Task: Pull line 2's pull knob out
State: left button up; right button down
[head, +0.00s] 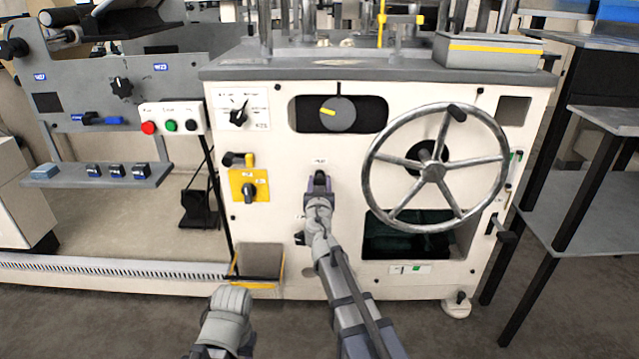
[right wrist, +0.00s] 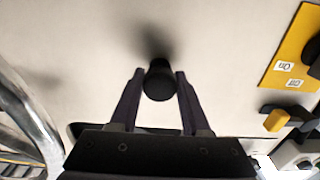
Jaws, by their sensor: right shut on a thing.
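A round black pull knob (right wrist: 159,84) on a short stem stands out from the cream machine front in the right wrist view. My right gripper (right wrist: 158,80) has its two dark fingers on either side of the knob and is shut on it. In the head view my right gripper (head: 319,183) is at the machine front, below a small label (head: 320,161), and covers the knob.
A large metal handwheel (head: 432,172) is right of my right gripper. A yellow panel with a black switch (head: 249,186) is to its left. A dial (head: 337,113) sits above. Red and green buttons (head: 171,125) are on a box further left.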

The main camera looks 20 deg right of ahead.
dwell(0.7)
jog(key=v, duration=0.3)
jog(key=shift+s+a, duration=0.1)
jog(key=shift+s, duration=0.2)
jog(key=shift+w, duration=0.1)
jog(key=shift+c, duration=2)
grip_release()
send_near(319, 184)
jog(key=shift+s, duration=0.25)
